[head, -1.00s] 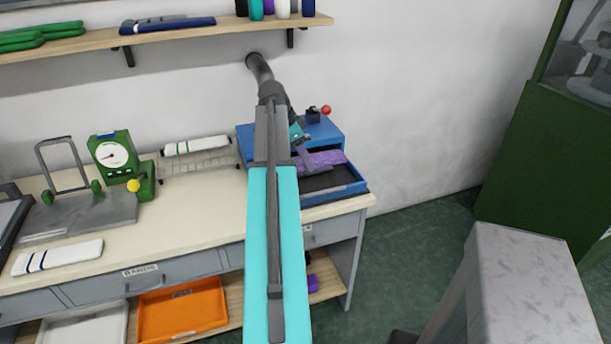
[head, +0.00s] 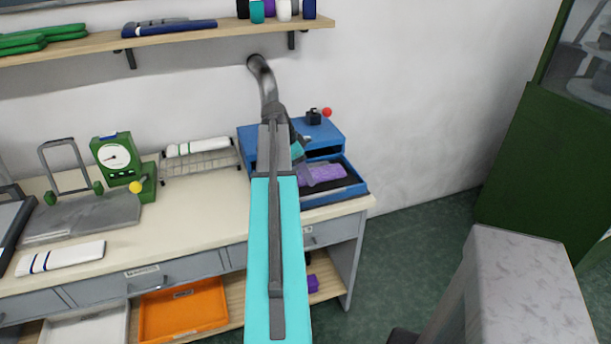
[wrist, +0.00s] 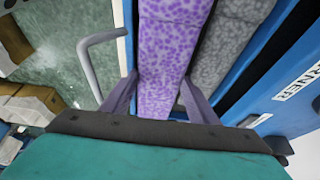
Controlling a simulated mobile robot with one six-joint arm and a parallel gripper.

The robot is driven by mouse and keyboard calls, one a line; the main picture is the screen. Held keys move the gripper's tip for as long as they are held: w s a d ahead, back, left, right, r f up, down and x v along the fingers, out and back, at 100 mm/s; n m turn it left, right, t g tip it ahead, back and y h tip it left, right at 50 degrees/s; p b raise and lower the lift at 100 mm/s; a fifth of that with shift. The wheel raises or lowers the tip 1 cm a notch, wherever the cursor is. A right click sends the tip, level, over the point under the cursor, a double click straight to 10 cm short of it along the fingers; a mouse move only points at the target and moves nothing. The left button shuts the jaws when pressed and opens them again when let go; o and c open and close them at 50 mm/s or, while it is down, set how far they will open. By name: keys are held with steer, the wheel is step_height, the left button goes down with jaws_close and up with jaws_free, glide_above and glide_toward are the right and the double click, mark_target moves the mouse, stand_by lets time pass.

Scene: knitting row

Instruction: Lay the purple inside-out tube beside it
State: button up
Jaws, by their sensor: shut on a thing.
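The purple speckled tube (head: 327,172) is over the open front tray (head: 350,191) of the blue machine. It also shows in the wrist view (wrist: 172,45), running lengthwise between the fingers. My gripper (head: 308,177) is shut on it, with one finger on each side in the wrist view (wrist: 158,82). A grey speckled tube (wrist: 225,45) lies right beside the purple one in the wrist view, roughly parallel to it. My arm partly hides the tray's left side in the head view. I cannot tell whether the purple tube touches the tray floor.
The blue machine (head: 322,133) stands at the bench's right end. A wire rack (head: 200,160) with a white roll, a green dial gauge (head: 116,158) and a folded white striped piece (head: 60,258) are to the left. An orange bin (head: 183,312) sits below.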

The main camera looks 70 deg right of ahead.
steer(key=shift+f, duration=0.85)
steer(key=shift+f, duration=0.6)
steer(key=o, duration=1)
steer(key=shift+r, duration=0.1)
steer(key=shift+r, duration=0.55)
steer(key=b+v, duration=0.2)
steer(key=v, duration=1)
steer(key=shift+s, duration=0.1)
